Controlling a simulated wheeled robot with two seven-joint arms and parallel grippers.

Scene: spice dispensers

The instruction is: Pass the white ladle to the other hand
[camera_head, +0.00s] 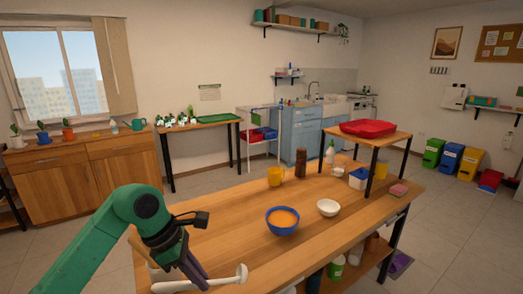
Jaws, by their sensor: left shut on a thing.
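The white ladle (226,280) is at the near left part of the wooden table, with its rounded head to the right and its handle running left. My left gripper (201,283) comes in from the left, points down and is shut on the ladle's handle. The ladle's head sticks out to the right of the fingers. Part of the handle is hidden behind the fingers. I cannot tell whether the ladle touches the table. My right gripper is not in view.
A blue bowl with orange contents (283,221) and a white bowl (328,208) stand right of the gripper. A yellow mug (275,176) and a brown bottle (300,163) stand farther back. A raised shelf with a red tray (369,128) is at the back right. The table's near middle is clear.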

